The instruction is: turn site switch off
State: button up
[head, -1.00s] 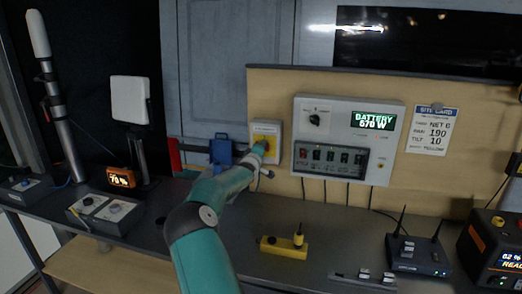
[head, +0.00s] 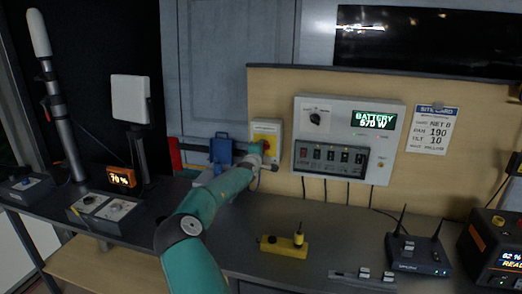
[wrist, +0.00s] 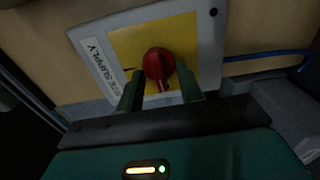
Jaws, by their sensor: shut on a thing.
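The site switch is a light grey box with a yellow plate (head: 266,129) on the tan backboard. In the wrist view its yellow plate (wrist: 190,37) carries a red rotary knob (wrist: 159,63), and a white label reads "SITE SUPPLY" (wrist: 98,68). The knob's grip bar points toward my gripper in that view. My gripper (wrist: 160,90) has a finger on either side of the knob's lower part and is shut on it.
A panel (head: 349,139) with a "BATTERY 570 W" display is right of the switch. A blue device (head: 221,151) is close on its left. A yellow box (head: 284,246) and a router (head: 418,255) stand on the bench. A blue cable (wrist: 270,54) runs beside the switch.

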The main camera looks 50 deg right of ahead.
jog(key=shift+s, duration=0.1)
jog(key=o, duration=1)
jog(key=shift+a, duration=0.1)
jog(key=v, duration=1.3)
jog(key=shift+s+a, duration=0.15)
jog(key=shift+a, duration=0.1)
